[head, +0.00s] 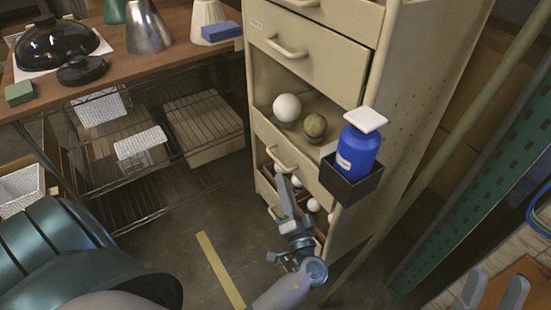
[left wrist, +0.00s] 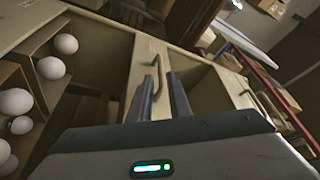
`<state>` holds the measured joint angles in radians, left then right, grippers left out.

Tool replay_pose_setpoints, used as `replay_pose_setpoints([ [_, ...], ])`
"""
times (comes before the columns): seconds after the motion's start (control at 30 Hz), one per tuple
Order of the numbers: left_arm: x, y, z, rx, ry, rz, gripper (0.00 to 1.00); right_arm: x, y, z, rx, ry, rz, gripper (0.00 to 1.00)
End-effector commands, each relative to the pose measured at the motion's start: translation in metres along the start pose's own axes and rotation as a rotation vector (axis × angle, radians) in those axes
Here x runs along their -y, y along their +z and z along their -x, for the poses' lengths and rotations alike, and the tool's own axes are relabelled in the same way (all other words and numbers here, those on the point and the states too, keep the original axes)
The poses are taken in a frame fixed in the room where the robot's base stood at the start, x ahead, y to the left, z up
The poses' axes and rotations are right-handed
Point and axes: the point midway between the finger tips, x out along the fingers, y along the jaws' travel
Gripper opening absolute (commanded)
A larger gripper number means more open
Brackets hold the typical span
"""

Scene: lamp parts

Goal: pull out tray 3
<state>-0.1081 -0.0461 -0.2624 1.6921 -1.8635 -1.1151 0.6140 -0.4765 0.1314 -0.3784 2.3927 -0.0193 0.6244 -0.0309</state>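A cream cabinet (head: 352,30) holds stacked trays with bar handles. I cannot read which tray is number 3. My left gripper (head: 281,180) is low at the cabinet's front, near the handle (head: 279,161) of the tray below the open ball compartment. In the left wrist view, the two fingers (left wrist: 162,84) point at a tray front (left wrist: 146,58) with a handle (left wrist: 157,76). A gap shows between the fingers, with the handle at their tips; contact cannot be told. My right gripper (head: 495,290) is open and empty at the bottom right.
A white ball (head: 287,107) and an olive ball (head: 315,125) sit in the open compartment. A blue bottle (head: 358,150) stands in a black holder (head: 352,188) on the cabinet's side. More white balls (left wrist: 50,68) lie in lower compartments. A wooden table (head: 130,72) stands left.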

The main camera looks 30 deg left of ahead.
Motion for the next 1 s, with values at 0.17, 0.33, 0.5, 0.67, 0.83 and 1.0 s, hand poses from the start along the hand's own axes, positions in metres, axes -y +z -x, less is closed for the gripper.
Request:
replay_pose_setpoints([
  [0.17, 0.001, 0.000, -0.034, 0.000, -0.003, -0.001, 0.17, 0.001, 0.001, 0.002, 0.013, 0.002, -0.003, 0.31],
  [0.33, 0.001, 0.000, -0.062, 0.000, -0.003, -0.002, 0.17, 0.002, 0.002, 0.003, 0.018, 0.002, -0.005, 0.31],
  [0.5, 0.000, 0.000, -0.083, 0.000, -0.001, -0.001, 0.17, 0.002, 0.002, 0.003, 0.020, 0.002, -0.005, 0.31],
  [0.67, 0.000, 0.000, -0.092, 0.001, -0.001, -0.001, 0.17, 0.002, 0.002, 0.003, 0.020, 0.001, -0.005, 0.31],
  [0.83, 0.000, 0.000, -0.094, 0.001, 0.000, -0.001, 0.17, 0.002, 0.002, 0.003, 0.020, 0.001, -0.005, 0.31],
  [1.0, 0.000, 0.001, -0.093, 0.001, 0.000, -0.001, 0.17, 0.002, 0.002, 0.002, 0.019, 0.000, -0.005, 0.31],
])
